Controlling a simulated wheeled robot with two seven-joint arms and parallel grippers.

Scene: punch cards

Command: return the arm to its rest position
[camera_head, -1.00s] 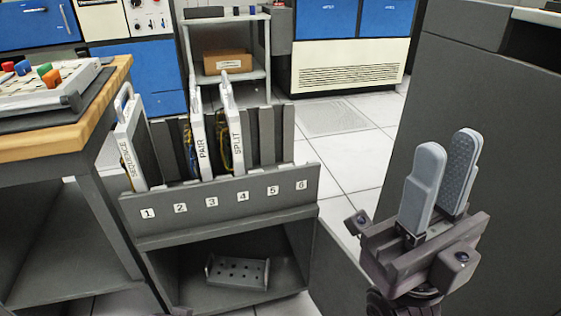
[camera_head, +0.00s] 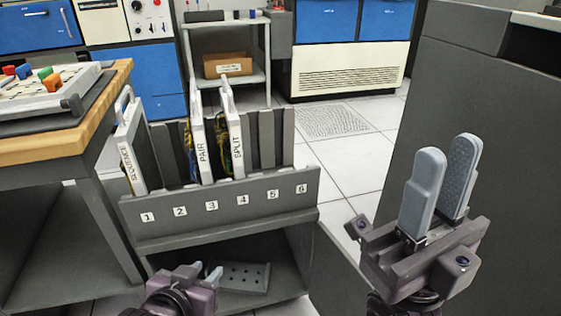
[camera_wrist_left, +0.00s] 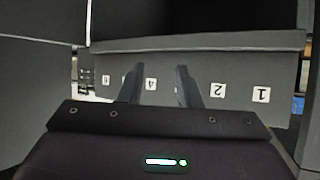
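My left gripper (camera_head: 205,272) is at the bottom of the head view, in front of the lower shelf of the grey rack (camera_head: 130,215). Its two fingers stand apart with nothing between them; they also show in the left wrist view (camera_wrist_left: 160,85), pointing at the rack's numbered front, whose labels appear upside down. My right gripper (camera_head: 445,180) is at the right of the head view, fingers up. A narrow gap and the inner pad of one finger show, and it holds nothing. No contact between either gripper and the rack is visible.
Panels labelled SEQUENCE (camera_head: 132,165), PAIR (camera_head: 201,150) and SPLIT (camera_head: 236,150) stand in the rack. A perforated grey holder (camera_head: 245,278) sits on its lower shelf. A wooden-topped table (camera_head: 60,135) is at left, a dark cabinet (camera_head: 500,130) at right. Floor between rack and cabinet is open.

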